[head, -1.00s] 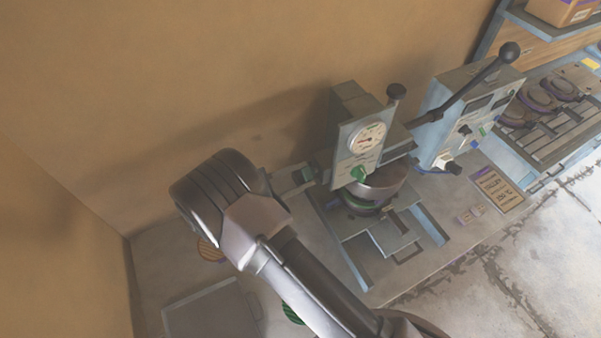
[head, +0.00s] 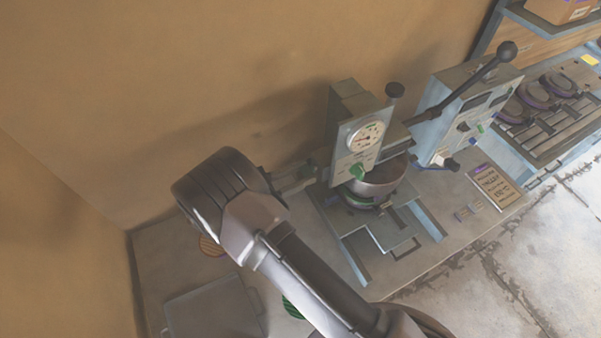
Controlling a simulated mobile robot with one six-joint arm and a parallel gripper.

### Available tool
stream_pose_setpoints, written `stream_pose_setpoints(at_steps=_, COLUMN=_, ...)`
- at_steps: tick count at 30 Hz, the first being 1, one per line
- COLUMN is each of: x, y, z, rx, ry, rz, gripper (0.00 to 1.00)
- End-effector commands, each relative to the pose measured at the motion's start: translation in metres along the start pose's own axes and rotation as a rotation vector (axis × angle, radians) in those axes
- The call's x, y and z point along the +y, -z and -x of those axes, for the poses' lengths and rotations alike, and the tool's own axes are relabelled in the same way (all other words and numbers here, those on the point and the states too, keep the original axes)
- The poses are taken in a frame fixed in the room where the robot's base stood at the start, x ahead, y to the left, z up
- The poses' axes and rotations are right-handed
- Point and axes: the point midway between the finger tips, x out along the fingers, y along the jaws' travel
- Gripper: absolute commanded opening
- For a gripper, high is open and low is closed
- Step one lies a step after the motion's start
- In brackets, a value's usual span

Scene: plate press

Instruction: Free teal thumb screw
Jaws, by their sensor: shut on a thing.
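The press (head: 345,105) stands against the wall with a round gauge (head: 366,138) and a green knob (head: 357,172) on its front. My gripper (head: 314,172) reaches in from the left and meets the left side of the press head. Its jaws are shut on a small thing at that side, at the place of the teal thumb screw. The screw itself is hidden by the jaws, so its thread and seat cannot be seen. My arm covers the area in front and to the left.
A long black-knobbed lever (head: 463,84) rises to the right of the press. A blue-grey control box (head: 452,115) stands beside it. A flat grey panel (head: 212,312) lies at the lower left. The bench's right front holds a placard (head: 494,187).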

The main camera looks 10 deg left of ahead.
Motion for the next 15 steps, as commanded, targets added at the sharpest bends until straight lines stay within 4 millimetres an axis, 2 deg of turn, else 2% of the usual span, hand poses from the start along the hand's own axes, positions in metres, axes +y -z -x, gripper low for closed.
stream_pose_setpoints(at_steps=13, x=-0.0002, y=0.0003, z=0.0000, rx=0.000, ry=0.000, rz=0.009, gripper=0.00)
stream_pose_setpoints(at_steps=14, x=-0.0002, y=0.0002, z=0.0000, rx=0.000, ry=0.000, rz=0.009, gripper=0.40)
stream_pose_setpoints(at_steps=15, x=-0.0002, y=0.0002, z=0.0000, rx=0.000, ry=0.000, rz=0.009, gripper=0.48)
